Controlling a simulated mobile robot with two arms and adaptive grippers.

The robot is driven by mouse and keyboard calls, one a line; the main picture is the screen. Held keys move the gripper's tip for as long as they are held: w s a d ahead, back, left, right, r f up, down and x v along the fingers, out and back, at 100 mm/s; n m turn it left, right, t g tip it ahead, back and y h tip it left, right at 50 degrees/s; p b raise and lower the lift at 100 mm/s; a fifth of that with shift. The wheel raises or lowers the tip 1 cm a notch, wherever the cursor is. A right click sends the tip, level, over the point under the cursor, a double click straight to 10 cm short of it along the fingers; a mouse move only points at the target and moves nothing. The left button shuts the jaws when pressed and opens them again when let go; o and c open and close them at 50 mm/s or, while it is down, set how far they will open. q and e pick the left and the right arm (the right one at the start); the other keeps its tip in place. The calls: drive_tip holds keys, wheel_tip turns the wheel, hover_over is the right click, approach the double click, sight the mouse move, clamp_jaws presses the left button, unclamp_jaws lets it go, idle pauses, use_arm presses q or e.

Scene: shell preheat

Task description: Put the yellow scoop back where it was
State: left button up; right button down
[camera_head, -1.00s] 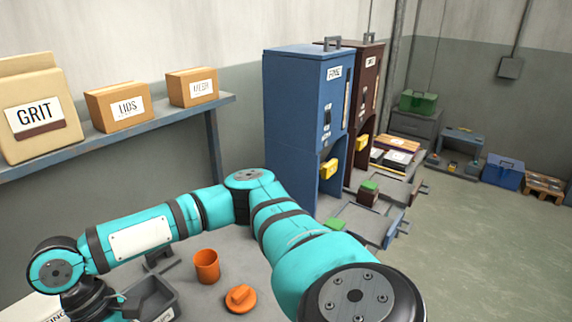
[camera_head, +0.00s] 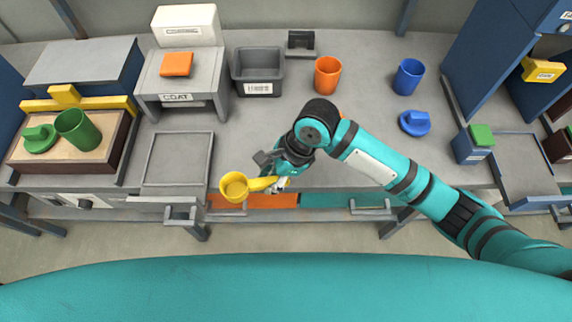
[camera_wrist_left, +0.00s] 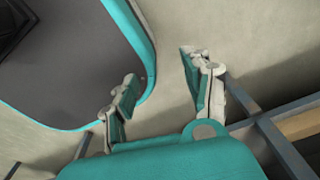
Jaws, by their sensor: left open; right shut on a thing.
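The yellow scoop (camera_head: 235,186) is in the head view, held over the front edge of the grey workbench (camera_head: 345,178). Its round bowl points left and its handle runs right into my right gripper (camera_head: 279,184). My right gripper is shut on the handle, and its fingers are small and partly hidden by the wrist. The bowl is above the area between the empty grey tray and the orange drawer front. My left gripper (camera_wrist_left: 158,82) shows only in the left wrist view, open and empty, above the floor.
A sand box (camera_head: 66,147) with green cup and lid is left. A COAT stand (camera_head: 180,99), grey bin (camera_head: 258,72), orange cup (camera_head: 328,75) and blue cup (camera_head: 408,77) stand behind. A blue cabinet (camera_head: 500,60) with a yellow labelled part is right.

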drive_tip(key=shift+a+f+m, duration=0.4)
drive_tip(key=shift+a+m, duration=0.1)
drive_tip(key=shift+a, duration=0.1)
drive_tip(key=shift+w+f+m+t, duration=0.1)
drive_tip(key=shift+f+m+t, duration=0.05)
drive_tip(key=shift+m+t, duration=0.15)
hover_over(316, 164)
drive_tip(key=shift+p+x, duration=0.45)
drive_tip(key=shift+x, duration=0.35)
drive_tip(key=shift+d, duration=0.25)
drive_tip(key=shift+w+d+f, duration=0.1)
use_arm(q)
drive_tip(key=shift+d+r, duration=0.35)
drive_tip(key=shift+d, duration=0.05)
use_arm(e)
drive_tip(key=shift+f, duration=1.65)
drive_tip(key=c, duration=1.1)
unclamp_jaws()
drive_tip(key=shift+f, duration=0.1)
use_arm(q)
drive_tip(key=shift+s, duration=0.1)
